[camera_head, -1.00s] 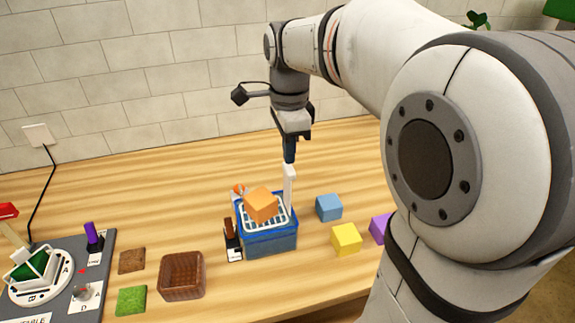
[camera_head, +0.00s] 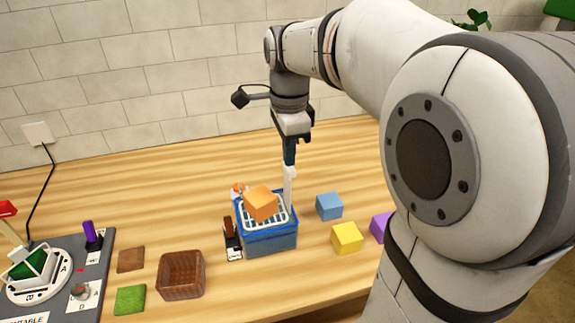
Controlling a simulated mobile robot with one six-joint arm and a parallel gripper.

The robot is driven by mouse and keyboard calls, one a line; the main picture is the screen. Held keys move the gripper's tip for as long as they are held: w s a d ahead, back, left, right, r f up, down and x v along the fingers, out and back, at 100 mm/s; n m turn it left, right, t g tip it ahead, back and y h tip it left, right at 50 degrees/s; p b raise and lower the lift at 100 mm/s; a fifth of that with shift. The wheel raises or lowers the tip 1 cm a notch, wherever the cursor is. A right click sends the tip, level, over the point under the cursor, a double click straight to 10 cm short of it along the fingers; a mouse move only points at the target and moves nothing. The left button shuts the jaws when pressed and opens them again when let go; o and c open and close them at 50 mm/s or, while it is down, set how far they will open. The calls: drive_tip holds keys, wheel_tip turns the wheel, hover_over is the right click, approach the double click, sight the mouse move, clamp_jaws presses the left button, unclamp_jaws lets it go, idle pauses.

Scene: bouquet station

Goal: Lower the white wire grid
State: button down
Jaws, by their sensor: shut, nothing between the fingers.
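The white wire grid (camera_head: 281,217) shows at the top of a blue box (camera_head: 270,243). An orange block (camera_head: 261,203) sits on the grid, somewhat tilted. A white upright handle (camera_head: 289,187) rises at the box's back right corner. My gripper (camera_head: 289,162) points down, shut and empty, at the top of this handle. I cannot tell whether the fingertips touch it. The grid's far part is hidden by the block.
A brown lever (camera_head: 229,228) stands at the box's left side. Blue (camera_head: 329,206) and yellow (camera_head: 347,238) blocks lie to the right, with a purple block (camera_head: 379,227) partly behind my arm. A brown basket (camera_head: 181,276) and a turntable panel (camera_head: 55,285) are left. The back table is clear.

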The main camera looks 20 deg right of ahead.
sight(289, 180)
drive_tip(key=shift+f+b, duration=0.9)
drive_tip(key=shift+f, duration=0.7)
drive_tip(key=shift+f+b, duration=0.95)
drive_tip(key=shift+f, duration=0.5)
drive_tip(key=shift+f+b, duration=0.65)
drive_tip(key=shift+f, duration=0.2)
drive_tip(key=shift+r, duration=0.15)
drive_tip(key=shift+r+p, duration=2.2)
drive_tip(key=shift+r, duration=0.25)
